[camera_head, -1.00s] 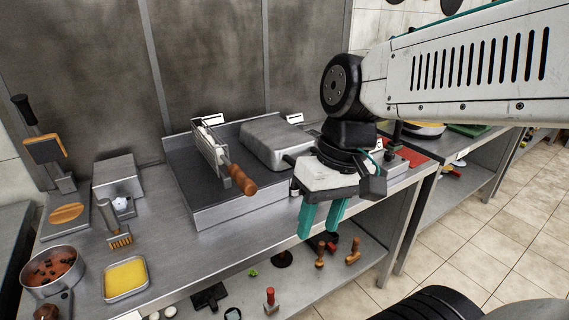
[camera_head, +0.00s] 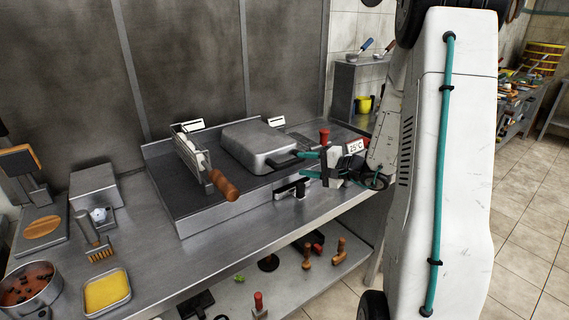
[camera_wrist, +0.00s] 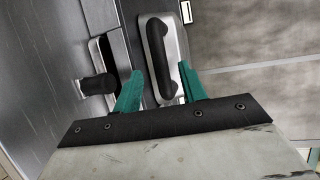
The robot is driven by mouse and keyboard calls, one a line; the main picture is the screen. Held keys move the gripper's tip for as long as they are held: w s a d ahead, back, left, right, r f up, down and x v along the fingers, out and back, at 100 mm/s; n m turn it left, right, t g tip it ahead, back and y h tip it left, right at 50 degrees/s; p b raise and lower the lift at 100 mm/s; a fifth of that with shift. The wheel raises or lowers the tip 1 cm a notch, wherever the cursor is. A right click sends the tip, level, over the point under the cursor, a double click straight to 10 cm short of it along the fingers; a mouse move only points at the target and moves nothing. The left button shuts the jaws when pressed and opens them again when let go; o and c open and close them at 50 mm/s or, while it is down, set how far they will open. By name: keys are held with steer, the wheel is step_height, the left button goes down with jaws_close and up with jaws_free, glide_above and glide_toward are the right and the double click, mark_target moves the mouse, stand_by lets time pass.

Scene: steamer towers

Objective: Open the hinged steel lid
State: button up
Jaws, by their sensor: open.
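The steel lid (camera_head: 252,143) is a rounded grey box-shaped cover lying shut on the flat griddle unit. Its black bar handle (camera_head: 283,161) sticks out at its front right side. My gripper (camera_head: 302,164) is open, its teal fingers pointing left toward the handle. In the wrist view the lid (camera_wrist: 176,30) shows with the black handle (camera_wrist: 156,48) reaching down between the fingertips of my gripper (camera_wrist: 160,68). The fingers stand on either side of the handle with gaps, so they are not closed on it. Whether they touch it is unclear.
A black knob (camera_wrist: 99,84) sits beside the left finger in the wrist view. A red-topped object (camera_head: 324,135) stands close behind the gripper.

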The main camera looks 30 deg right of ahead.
steer(key=x, duration=0.7)
steer(key=shift+w+a+f, duration=0.1)
steer(key=shift+w, duration=0.1)
jaws_close()
